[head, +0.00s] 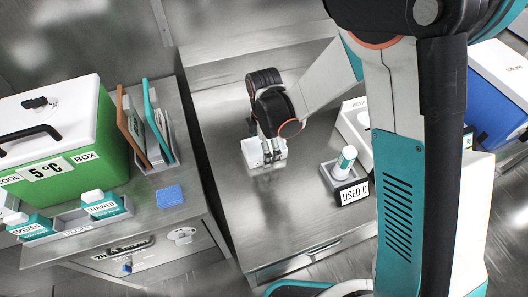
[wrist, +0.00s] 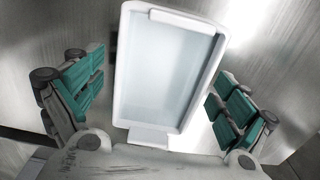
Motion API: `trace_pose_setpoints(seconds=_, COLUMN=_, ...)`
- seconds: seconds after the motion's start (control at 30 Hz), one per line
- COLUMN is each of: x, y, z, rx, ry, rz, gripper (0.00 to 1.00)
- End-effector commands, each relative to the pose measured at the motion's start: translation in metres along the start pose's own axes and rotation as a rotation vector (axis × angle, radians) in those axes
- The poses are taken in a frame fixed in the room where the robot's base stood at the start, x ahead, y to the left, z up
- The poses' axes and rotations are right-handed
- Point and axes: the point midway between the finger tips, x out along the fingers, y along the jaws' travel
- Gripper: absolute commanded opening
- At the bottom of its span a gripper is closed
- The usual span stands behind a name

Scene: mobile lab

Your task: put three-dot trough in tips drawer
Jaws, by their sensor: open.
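A white rectangular trough (head: 250,152) sits on the middle steel bench, partly hidden behind my gripper (head: 268,158). In the wrist view the trough (wrist: 168,70) lies between the two teal-padded fingers of my gripper (wrist: 160,97), with a gap on each side. The gripper is open and holds nothing. No dots can be made out on the trough. A drawer front (head: 155,258) with a handle and a small blue mark is under the left bench; its label is too small to read. Another drawer front (head: 310,262) is under the middle bench. Both look shut.
A holder marked USED (head: 354,191) with a white and teal bottle (head: 345,160) stands right of the trough. The left bench holds a green cool box (head: 62,150), upright folders (head: 158,133), a rack of teal-labelled items (head: 75,228) and a blue block (head: 170,196). A gap separates the benches.

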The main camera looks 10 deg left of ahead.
Motion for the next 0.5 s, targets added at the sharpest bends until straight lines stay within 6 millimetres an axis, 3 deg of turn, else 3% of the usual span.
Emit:
trace_pose_setpoints(seconds=0.2, x=0.0007, y=0.0000, z=0.0002, rx=0.000, ry=0.000, rz=0.000, gripper=0.95)
trace_pose_setpoints(seconds=0.43, x=0.0006, y=0.0000, z=0.0002, rx=0.000, ry=0.000, rz=0.000, gripper=0.43)
trace_pose_setpoints(seconds=0.5, x=0.0006, y=0.0000, z=0.0002, rx=0.000, ry=0.000, rz=0.000, gripper=0.40)
